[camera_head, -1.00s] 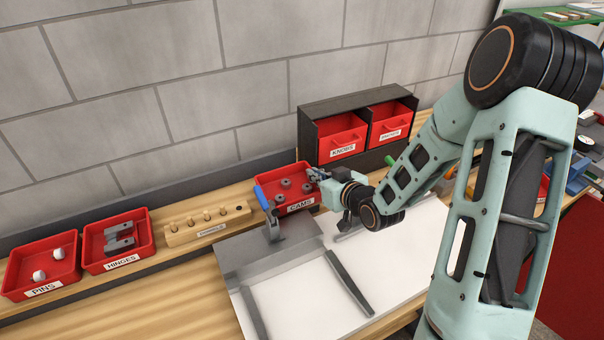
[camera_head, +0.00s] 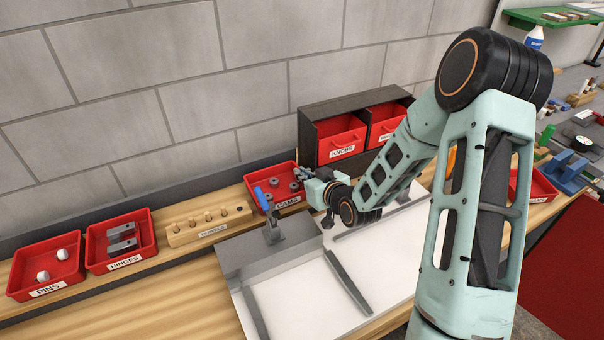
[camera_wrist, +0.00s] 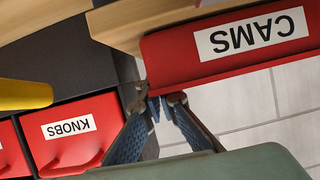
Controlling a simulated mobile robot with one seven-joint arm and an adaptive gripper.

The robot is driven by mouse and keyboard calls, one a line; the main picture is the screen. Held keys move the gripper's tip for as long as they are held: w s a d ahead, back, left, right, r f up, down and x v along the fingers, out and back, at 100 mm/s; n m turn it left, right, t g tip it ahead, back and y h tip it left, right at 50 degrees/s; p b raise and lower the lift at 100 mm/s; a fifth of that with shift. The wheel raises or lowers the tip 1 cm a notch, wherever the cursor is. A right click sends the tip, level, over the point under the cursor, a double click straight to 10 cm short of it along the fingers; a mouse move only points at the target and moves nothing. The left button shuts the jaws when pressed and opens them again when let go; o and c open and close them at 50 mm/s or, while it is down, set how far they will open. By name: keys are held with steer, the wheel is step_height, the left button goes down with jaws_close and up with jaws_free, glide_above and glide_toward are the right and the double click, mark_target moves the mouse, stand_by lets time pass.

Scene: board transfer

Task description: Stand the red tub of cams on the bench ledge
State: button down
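The red tub of cams (camera_head: 270,181) sits at ledge level on the wooden bench ledge (camera_head: 160,240), between the spindle block and the dark drawer unit. Several grey cams lie in it. It looks upright; I cannot tell if its base fully touches the ledge. In the wrist view the tub (camera_wrist: 210,72) appears upside down with its CAMS label. My gripper (camera_head: 306,174) is at the tub's right side. In the wrist view my gripper's fingertips (camera_wrist: 164,97) pinch the tub's rim near one corner, with little gap between them.
The dark unit with red KNOBS drawers (camera_head: 341,145) stands close right. The wooden spindle block (camera_head: 207,226) is close left, then the HINGES (camera_head: 121,240) and PINS (camera_head: 45,268) tubs. A blue-handled clamp (camera_head: 268,210) rises in front. Another red tub (camera_head: 535,188) lies far right.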

steer(key=c, duration=2.7)
jaws_free()
steer(key=shift+f, duration=0.2)
steer(key=o, duration=0.5)
steer(key=shift+r, duration=0.1)
steer(key=shift+o, duration=0.2)
steer(key=shift+r, duration=0.25)
steer(key=p+v, duration=0.1)
steer(key=v, duration=1.1)
steer(key=shift+f, duration=0.15)
